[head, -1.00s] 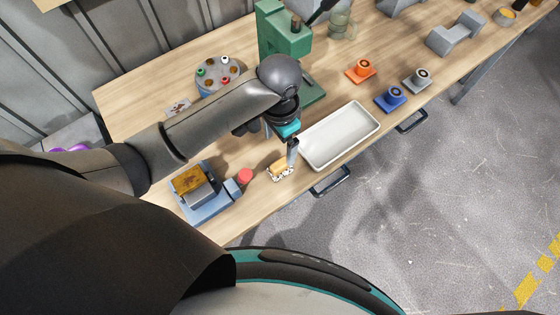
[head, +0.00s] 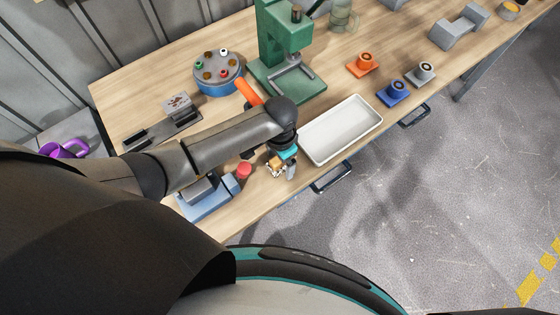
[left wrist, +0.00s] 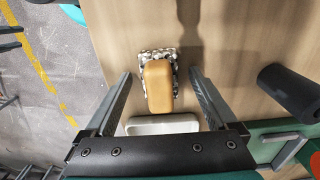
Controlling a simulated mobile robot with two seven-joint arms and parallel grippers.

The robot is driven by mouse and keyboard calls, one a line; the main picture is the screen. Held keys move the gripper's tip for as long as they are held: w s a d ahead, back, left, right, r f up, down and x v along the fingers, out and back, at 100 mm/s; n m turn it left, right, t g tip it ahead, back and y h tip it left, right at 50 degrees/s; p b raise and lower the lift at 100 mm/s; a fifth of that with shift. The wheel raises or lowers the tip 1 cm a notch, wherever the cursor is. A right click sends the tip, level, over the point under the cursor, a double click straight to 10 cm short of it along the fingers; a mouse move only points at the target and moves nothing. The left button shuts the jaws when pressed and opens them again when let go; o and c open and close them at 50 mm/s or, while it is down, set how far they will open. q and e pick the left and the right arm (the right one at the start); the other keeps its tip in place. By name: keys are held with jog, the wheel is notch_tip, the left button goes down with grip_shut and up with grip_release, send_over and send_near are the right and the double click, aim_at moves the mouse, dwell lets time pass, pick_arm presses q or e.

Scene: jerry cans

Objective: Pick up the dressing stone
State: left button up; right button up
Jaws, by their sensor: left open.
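The dressing stone appears to be the tan rounded block (left wrist: 158,86) resting on a black-and-white speckled piece (left wrist: 172,58) on the wooden table. In the head view the block (head: 274,164) is partly covered by my left gripper (head: 287,165). In the left wrist view my left gripper (left wrist: 162,76) is open, with one finger to each side of the block. The gripper looks to be above the block, holding nothing; I cannot tell how large the height gap is. My right gripper does not show.
A white tray (head: 340,130) lies right of my left gripper. A blue-grey machine with a red knob (head: 243,170) stands close on its left. A green press (head: 282,45) and a round blue holder (head: 219,86) stand behind. Orange and blue pieces (head: 396,92) sit further right.

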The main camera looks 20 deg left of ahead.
pick_arm(q)
jog(key=shift+f, duration=0.1)
grip_shut()
dwell(0.8)
